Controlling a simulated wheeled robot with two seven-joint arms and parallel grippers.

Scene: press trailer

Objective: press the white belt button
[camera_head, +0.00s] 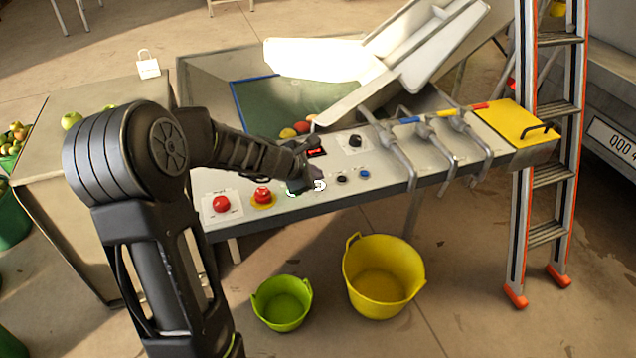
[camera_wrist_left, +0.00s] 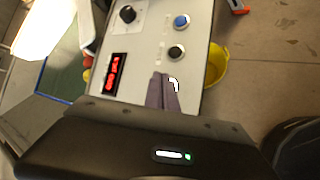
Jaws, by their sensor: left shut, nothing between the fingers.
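The control panel (camera_head: 335,200) is a long pale strip with a row of buttons. My left gripper (camera_head: 316,177) is at the middle of this row, fingers together and empty. In the left wrist view its closed fingertips (camera_wrist_left: 165,82) are over the panel, beside the black button. A small white shape (camera_head: 320,185) shows right at the fingertips, and a white patch (camera_wrist_left: 174,84) shows there in the wrist view. It may be the white belt button, largely hidden by the fingers. I cannot tell whether the fingers touch it. My right gripper is not in view.
Nearby are two red buttons (camera_head: 221,204), a blue button (camera_head: 364,173), a black button (camera_head: 342,180), a black knob (camera_wrist_left: 128,14) and a red display (camera_wrist_left: 114,74). Metal levers (camera_head: 400,160) stand at the right. A yellow tub (camera_head: 383,300) and a green tub (camera_head: 282,318) are below.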

